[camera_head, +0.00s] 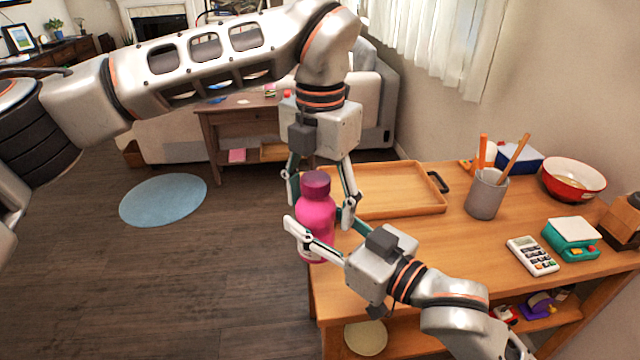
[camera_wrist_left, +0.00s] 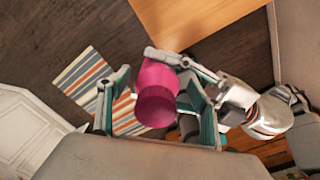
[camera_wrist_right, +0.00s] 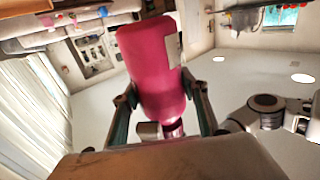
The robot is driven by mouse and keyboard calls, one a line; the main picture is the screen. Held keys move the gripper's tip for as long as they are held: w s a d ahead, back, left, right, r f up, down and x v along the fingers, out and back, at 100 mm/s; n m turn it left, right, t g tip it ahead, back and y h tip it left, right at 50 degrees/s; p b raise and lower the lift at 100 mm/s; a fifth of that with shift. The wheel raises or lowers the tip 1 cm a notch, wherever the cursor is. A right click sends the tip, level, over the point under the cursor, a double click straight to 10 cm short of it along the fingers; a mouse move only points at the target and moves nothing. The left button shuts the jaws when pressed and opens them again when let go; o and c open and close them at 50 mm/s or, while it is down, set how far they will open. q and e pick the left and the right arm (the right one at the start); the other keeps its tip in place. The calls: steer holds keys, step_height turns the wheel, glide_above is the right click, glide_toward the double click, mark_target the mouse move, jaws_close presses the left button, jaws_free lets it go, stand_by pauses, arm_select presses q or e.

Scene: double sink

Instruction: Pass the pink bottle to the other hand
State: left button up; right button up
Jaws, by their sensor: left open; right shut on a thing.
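The pink bottle (camera_head: 316,222) is held upright in the air, just left of the wooden table's left edge in the head view. My right gripper (camera_head: 318,236) is shut on its body from the right side. My left gripper (camera_head: 321,196) points down from above, open, with its fingers on either side of the bottle's darker cap. In the left wrist view the bottle (camera_wrist_left: 157,92) is between the open left fingers. In the right wrist view the bottle (camera_wrist_right: 152,70) is between the right fingers. Whether the left fingers touch it I cannot tell.
The table (camera_head: 455,240) holds a wooden tray (camera_head: 385,190), a grey utensil cup (camera_head: 486,195), a red bowl (camera_head: 572,180), a calculator (camera_head: 532,256) and a teal scale (camera_head: 571,238). Open floor (camera_head: 200,270) lies left of the bottle, with a round blue rug (camera_head: 163,200).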

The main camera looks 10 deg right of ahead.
arm_select(q)
steer(key=shift+f, duration=0.2)
steer(key=shift+s, duration=0.1)
steer(key=c, duration=1.2)
arm_select(e)
steer(key=o, duration=1.2)
